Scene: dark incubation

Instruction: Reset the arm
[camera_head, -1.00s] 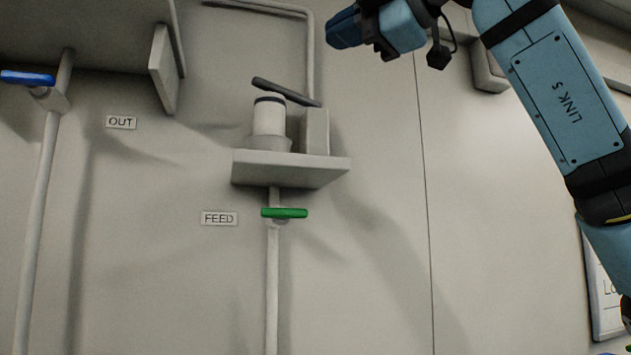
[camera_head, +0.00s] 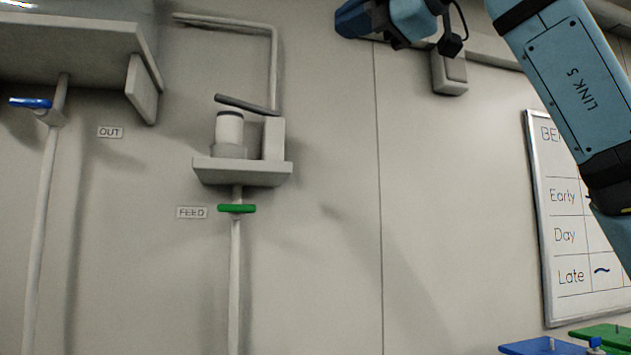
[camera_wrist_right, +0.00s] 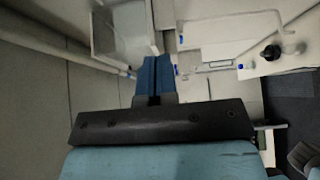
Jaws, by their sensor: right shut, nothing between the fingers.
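My right arm comes in from the right edge of the head view, with its blue link marked LINK 5. My right gripper (camera_head: 352,20) is at the top of that view, to the right of the wall shelf and pump and apart from them. In the right wrist view its two blue fingers (camera_wrist_right: 154,75) lie together, shut with nothing between them. My left gripper is in neither view.
A hand pump with a dark lever (camera_head: 246,104) stands on a small wall shelf (camera_head: 243,172). Below it is a green valve handle (camera_head: 237,208). A blue valve handle (camera_head: 31,103) is at the left. A whiteboard (camera_head: 570,235) hangs at the right.

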